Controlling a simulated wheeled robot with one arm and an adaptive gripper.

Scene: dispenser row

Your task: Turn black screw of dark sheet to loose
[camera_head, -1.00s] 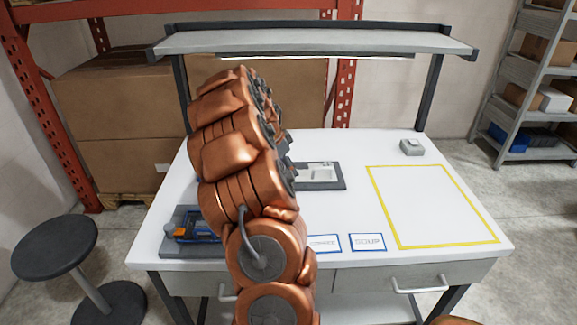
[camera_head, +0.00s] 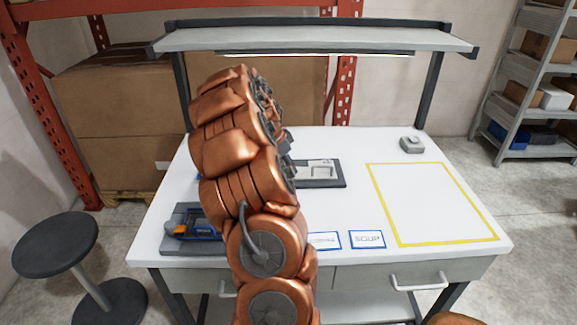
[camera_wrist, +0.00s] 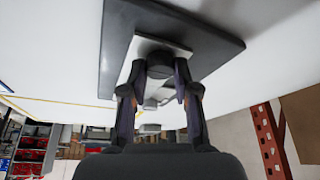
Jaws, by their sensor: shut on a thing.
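In the wrist view, the black screw (camera_wrist: 160,64) shows as a dark round knob with a light plate (camera_wrist: 138,78) behind it. That plate lies on a larger dark sheet (camera_wrist: 116,42). My gripper (camera_wrist: 158,76) has its two fingers on either side of the knob and is shut on it. Any mark showing how far the screw is turned cannot be made out. In the head view my copper arm hides the gripper and the screw.
A dark board with a light panel (camera_head: 322,182) lies right of my arm on the white table (camera_head: 345,215). A dark tray with blue and orange parts (camera_head: 181,246) is at left. A small grey box (camera_head: 411,145) stands at the back right. The yellow-outlined area (camera_head: 430,205) is empty.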

